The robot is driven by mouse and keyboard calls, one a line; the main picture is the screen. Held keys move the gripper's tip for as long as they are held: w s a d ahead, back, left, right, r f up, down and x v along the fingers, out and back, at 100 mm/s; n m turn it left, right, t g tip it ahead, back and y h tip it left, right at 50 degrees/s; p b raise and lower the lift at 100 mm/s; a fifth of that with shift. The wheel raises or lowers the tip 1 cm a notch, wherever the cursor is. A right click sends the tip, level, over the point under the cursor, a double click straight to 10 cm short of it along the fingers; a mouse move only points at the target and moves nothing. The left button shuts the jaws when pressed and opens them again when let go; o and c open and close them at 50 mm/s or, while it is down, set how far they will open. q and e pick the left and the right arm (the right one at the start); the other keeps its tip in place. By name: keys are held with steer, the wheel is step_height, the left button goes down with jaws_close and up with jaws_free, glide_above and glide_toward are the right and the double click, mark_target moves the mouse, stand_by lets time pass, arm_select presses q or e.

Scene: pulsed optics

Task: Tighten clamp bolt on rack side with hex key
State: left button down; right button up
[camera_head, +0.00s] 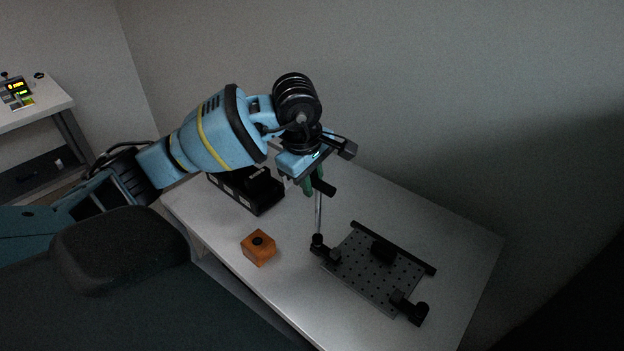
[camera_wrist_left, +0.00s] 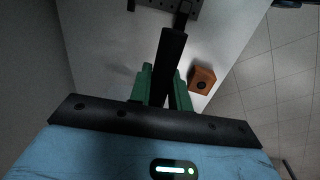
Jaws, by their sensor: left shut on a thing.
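My left gripper (camera_head: 311,186) hangs tool-down over the table with its green fingers shut on the black handle of the hex key (camera_head: 318,215). The key's metal shaft points down, nearly upright. Its lower end meets, in the picture, the black clamp (camera_head: 331,256) at the left corner of the perforated plate (camera_head: 375,273). I cannot tell whether the tip sits in the bolt, as the bolt head is too small and dark. In the left wrist view the black handle (camera_wrist_left: 171,55) is between the green fingers (camera_wrist_left: 165,88). My right gripper is not in view.
A black rack (camera_head: 262,193) stands at the table's back left. An orange-brown block (camera_head: 258,252) with a dark round top sits left of the plate. A second black clamp (camera_head: 410,308) is at the plate's front right, and a dark block (camera_head: 383,251) stands on the plate.

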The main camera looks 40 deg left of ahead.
arm_select(q)
steer(key=n+p, duration=0.1)
steer(key=n, duration=0.2)
steer(key=s+n+y+p, duration=0.1)
steer(key=n, duration=0.2)
steer(key=n+p, duration=0.1)
steer(key=n, duration=0.3)
steer(key=shift+s+d+g+y+p, duration=0.25)
steer(key=shift+d+g+y+p, duration=0.05)
steer(key=shift+y, duration=0.1)
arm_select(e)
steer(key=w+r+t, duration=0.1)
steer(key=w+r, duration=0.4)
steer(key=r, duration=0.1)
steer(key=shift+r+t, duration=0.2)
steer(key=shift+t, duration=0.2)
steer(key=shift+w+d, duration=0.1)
arm_select(q)
steer(key=shift+f, duration=0.1)
steer(key=shift+f, duration=0.75)
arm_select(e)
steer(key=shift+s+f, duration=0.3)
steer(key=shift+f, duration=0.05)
arm_select(q)
steer(key=shift+f, duration=0.1)
